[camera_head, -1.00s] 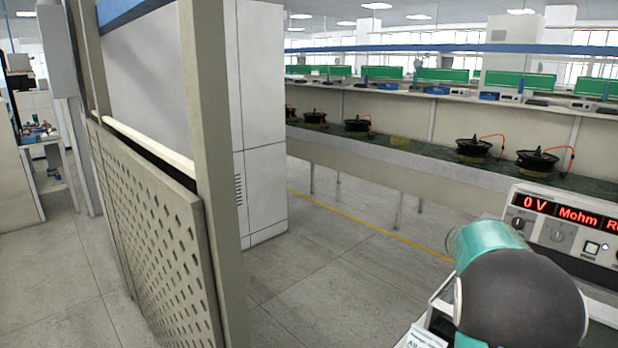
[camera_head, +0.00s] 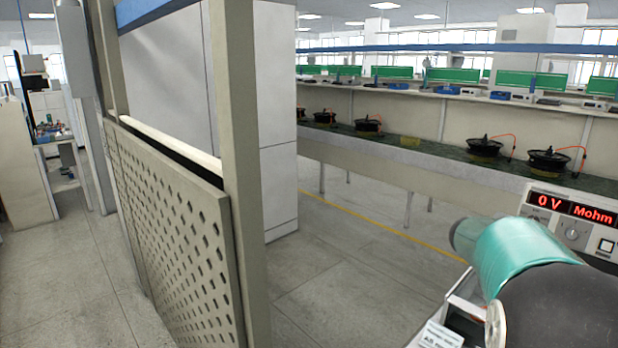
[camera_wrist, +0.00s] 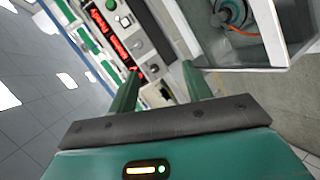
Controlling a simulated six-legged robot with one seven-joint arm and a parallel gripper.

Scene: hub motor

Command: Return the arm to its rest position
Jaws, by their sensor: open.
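My gripper (camera_wrist: 160,90) shows in the wrist view, with two green fingers standing apart from a dark bar. Nothing is seen between the fingers. Beyond them, tilted in the picture, is the tester with red digits (camera_wrist: 103,22). To the right is a light box-shaped fixture (camera_wrist: 268,58) with a round grey part and an orange wire inside. In the head view my arm, teal and dark grey, fills the lower right corner; the gripper itself is not seen there. The tester (camera_head: 572,222) stands behind my arm and reads 0 V and Mohm.
A perforated panel with a beige post (camera_head: 238,180) stands close at the left. A white cabinet (camera_head: 280,190) is behind it. A long bench (camera_head: 400,165) with several black hub motors (camera_head: 548,160) runs along the back. Grey floor (camera_head: 350,270) lies clear between.

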